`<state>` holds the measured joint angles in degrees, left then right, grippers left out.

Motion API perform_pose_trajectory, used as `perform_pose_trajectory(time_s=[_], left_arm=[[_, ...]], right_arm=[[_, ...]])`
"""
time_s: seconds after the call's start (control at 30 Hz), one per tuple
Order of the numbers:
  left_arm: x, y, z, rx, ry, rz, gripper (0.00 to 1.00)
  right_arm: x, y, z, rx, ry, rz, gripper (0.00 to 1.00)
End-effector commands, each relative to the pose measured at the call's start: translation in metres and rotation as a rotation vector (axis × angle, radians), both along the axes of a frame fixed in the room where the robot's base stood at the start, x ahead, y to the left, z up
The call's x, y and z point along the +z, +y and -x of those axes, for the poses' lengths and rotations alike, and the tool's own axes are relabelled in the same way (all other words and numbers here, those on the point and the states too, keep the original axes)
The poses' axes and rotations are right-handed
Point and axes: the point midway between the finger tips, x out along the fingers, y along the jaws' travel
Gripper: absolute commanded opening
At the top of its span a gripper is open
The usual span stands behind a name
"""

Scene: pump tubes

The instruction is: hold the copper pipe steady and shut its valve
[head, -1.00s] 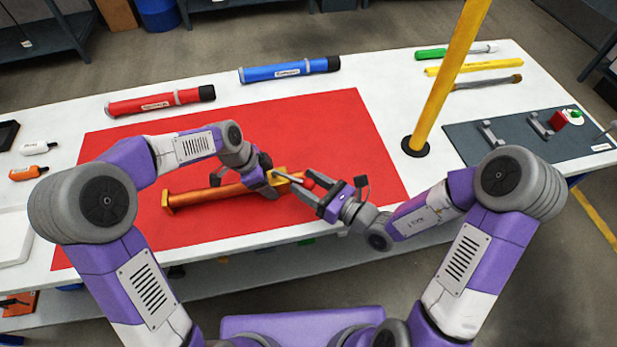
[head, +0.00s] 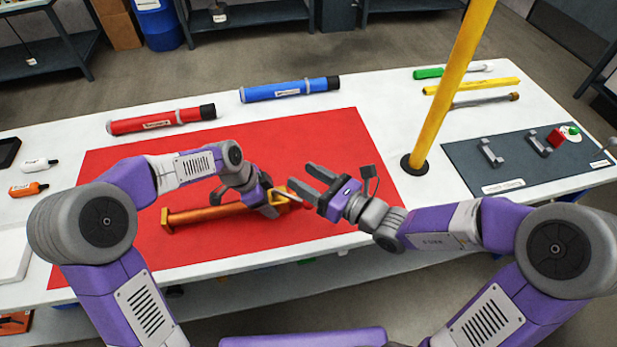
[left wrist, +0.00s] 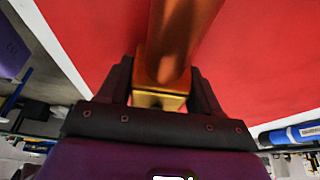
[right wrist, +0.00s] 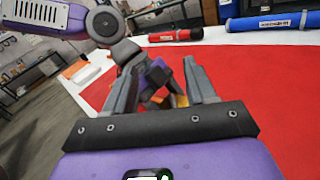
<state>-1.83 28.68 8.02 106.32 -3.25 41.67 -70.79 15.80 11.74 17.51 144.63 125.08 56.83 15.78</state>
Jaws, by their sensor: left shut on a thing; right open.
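The copper pipe (head: 205,215) lies across the red mat with its flanged end at the left. Its brass valve (head: 283,207) is at the right end, with a thin pale lever (head: 287,193) pointing right; the lever's tip is partly hidden by my right gripper. My left gripper (head: 268,206) is shut around the pipe's valve end. The left wrist view shows the pipe (left wrist: 182,35) and brass body (left wrist: 160,98) between its fingers. My right gripper (head: 301,175) is open and empty, just above and right of the valve. The right wrist view shows some brass (right wrist: 181,101) beyond its fingers.
A yellow post (head: 445,95) stands right of the red mat (head: 330,140). Red (head: 160,121) and blue (head: 290,90) tubes lie along the back. A dark board (head: 480,165) with brackets is at the right. The mat's back part is clear.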

Motion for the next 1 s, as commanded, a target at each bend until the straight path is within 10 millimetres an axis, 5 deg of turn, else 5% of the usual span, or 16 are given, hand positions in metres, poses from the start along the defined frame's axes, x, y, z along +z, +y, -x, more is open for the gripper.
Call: perform_pose_trajectory(time_s=[0.13, 0.33, 0.5, 0.73, 1.0], left_arm=[[0.001, 0.0, 0.0, 0.001, -0.001, 0.002, 0.04], [0.001, 0.0, 0.0, 0.001, -0.001, 0.001, 0.04], [0.001, 0.0, 0.0, 0.001, -0.001, 0.001, 0.04], [0.001, 0.0, 0.0, 0.001, -0.002, 0.001, 0.04], [0.001, 0.0, -0.001, 0.001, -0.002, 0.001, 0.04]], right_arm=[[0.0, 0.0, 0.0, 0.0, 0.0, 0.0, 0.54], [0.01, 0.003, -0.006, 0.038, -0.042, -0.014, 0.24], [0.04, 0.012, -0.02, 0.18, -0.173, -0.045, 0.0], [0.068, 0.017, -0.027, 0.474, -0.348, -0.023, 0.0], [0.054, -0.002, -0.028, 0.822, -0.414, 0.148, 0.0]])
